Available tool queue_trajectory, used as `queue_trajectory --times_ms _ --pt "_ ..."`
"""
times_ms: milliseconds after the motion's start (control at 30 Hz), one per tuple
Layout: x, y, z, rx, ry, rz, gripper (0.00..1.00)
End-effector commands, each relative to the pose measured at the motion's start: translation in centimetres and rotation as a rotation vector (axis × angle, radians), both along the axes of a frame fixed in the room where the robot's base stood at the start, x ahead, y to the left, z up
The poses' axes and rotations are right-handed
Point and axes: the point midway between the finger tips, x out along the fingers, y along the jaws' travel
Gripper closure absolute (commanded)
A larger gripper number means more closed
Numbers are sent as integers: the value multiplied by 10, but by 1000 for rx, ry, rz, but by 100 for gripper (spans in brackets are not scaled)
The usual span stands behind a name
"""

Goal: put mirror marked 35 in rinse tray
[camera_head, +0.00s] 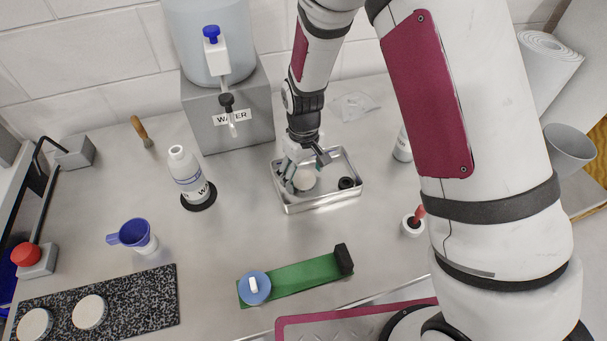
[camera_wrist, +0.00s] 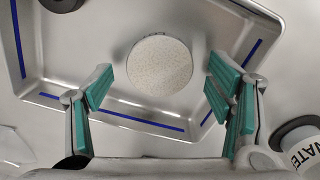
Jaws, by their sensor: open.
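A pale round disc (camera_head: 304,180) lies flat on the floor of a shallow metal tray (camera_head: 322,203). In the wrist view the disc (camera_wrist: 160,64) has a speckled matte face, and I can read no number on it. The tray (camera_wrist: 100,40) has blue lines along its inner sides there; no label shows. My gripper (camera_head: 306,166) is over the tray, open and empty, its teal-padded fingers on either side of the disc with gaps. Two more pale discs, one nearer the corner (camera_head: 34,324) and one beside it (camera_head: 89,312), lie on a speckled black slab (camera_head: 145,305), unmarked as far as I see.
A water tank (camera_head: 210,40) on a grey stand is behind. A green strip (camera_head: 305,275) with a blue knob lies in front.

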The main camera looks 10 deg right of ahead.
Motion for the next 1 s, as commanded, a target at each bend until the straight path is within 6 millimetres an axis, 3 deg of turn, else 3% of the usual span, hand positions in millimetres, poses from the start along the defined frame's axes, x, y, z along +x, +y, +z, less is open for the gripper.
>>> queue_trajectory --times_ms 500,1000 --pt "1 0 94 1 -4 1 26" --pt "-2 -5 127 6 -16 -16 26"
